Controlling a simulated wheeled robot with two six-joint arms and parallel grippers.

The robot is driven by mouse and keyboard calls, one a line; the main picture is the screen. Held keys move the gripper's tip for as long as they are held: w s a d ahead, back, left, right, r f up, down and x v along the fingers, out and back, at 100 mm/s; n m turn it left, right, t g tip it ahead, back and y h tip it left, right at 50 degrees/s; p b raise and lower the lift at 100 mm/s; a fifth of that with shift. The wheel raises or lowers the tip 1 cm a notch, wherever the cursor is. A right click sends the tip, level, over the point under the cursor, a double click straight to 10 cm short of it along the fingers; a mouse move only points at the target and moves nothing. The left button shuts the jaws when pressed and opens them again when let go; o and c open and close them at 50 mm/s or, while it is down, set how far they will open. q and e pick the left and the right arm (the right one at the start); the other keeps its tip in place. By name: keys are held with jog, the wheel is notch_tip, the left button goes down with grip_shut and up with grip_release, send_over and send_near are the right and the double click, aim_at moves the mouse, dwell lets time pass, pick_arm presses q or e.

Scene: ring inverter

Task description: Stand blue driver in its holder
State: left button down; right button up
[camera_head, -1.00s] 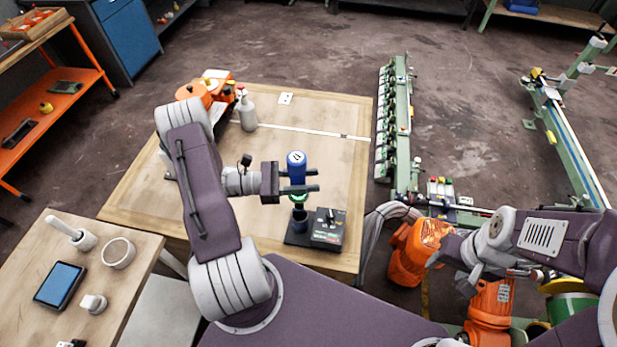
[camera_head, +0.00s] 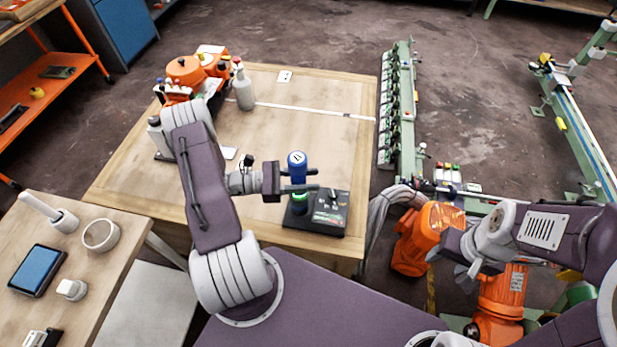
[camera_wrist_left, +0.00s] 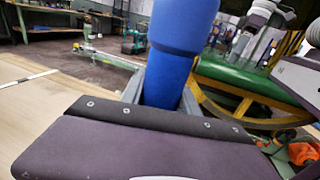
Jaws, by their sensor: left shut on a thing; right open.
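The blue driver (camera_head: 296,163) stands upright in my left gripper (camera_head: 300,188), which is shut around its body. In the left wrist view the driver (camera_wrist_left: 180,50) rises upright behind the dark gripper body. The black holder (camera_head: 330,212) sits on the wooden table near its front edge, directly below the driver. A green-lit ring (camera_head: 299,197) shows around the driver's lower part, just under the fingers and at the holder's left part. The fingers hide whether the lower end is fully seated. My right gripper (camera_head: 478,262) is at the right, apart from the table, open and empty.
A spray bottle (camera_head: 243,90) and an orange machine (camera_head: 190,75) stand at the table's back left. A green rail fixture (camera_head: 403,110) runs along the right side. A side table (camera_head: 60,240) with a tablet and cups is at lower left. The table's middle is clear.

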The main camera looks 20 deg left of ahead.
pick_arm(q)
jog(key=shift+f, duration=0.35)
dwell(0.5)
jog(key=c, duration=0.8)
grip_release()
jog(key=b+v, duration=0.1)
jog(key=v, duration=0.8)
jog(key=shift+b, duration=0.4)
